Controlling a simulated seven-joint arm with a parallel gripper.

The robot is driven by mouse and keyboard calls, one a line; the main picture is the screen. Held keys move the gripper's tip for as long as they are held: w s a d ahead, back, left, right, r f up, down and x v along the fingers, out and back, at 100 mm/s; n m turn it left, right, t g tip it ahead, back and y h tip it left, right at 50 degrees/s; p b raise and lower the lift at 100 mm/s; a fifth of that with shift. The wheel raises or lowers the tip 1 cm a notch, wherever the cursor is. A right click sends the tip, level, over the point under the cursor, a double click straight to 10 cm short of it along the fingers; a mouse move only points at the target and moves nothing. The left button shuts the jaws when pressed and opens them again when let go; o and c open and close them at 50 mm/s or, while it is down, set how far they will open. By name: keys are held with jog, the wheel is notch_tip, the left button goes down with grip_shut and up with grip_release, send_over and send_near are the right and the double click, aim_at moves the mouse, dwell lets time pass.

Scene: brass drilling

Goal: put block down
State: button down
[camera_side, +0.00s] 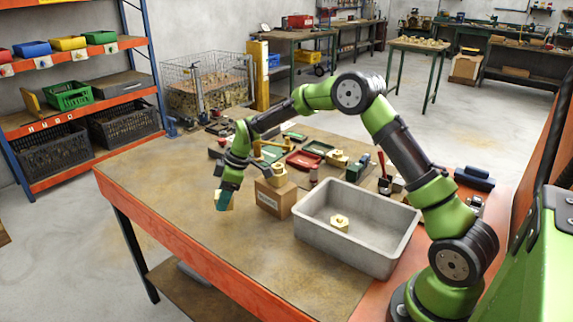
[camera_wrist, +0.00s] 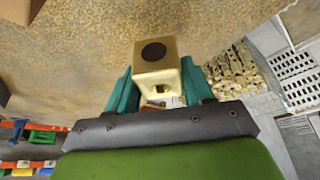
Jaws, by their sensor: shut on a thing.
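In the wrist view a brass block (camera_wrist: 157,62) with a dark round hole sits between the two teal fingers of my gripper (camera_wrist: 158,92). My gripper is shut on it. In the side view my gripper (camera_side: 223,201) points down over the bare left part of the workbench (camera_side: 160,190), to the left of a cardboard box. Only a small edge of the block (camera_side: 230,203) shows there, behind the fingers. I cannot tell whether the block touches the bench top.
A cardboard box (camera_side: 275,198) with a brass part (camera_side: 279,174) on top stands just right of my gripper. A grey bin (camera_side: 385,260) holding a brass piece (camera_side: 340,223) is further right. Tools and small trays crowd the bench's back. The front left bench top is clear.

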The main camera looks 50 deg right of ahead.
jog(key=shift+w+f, duration=0.1)
jog(key=shift+w, duration=0.85)
jog(key=shift+f, duration=1.65)
jog(key=shift+f, duration=0.1)
jog(key=shift+c, duration=2.2)
grip_release()
jog(key=shift+s+f, duration=0.1)
jog(key=shift+f, duration=0.05)
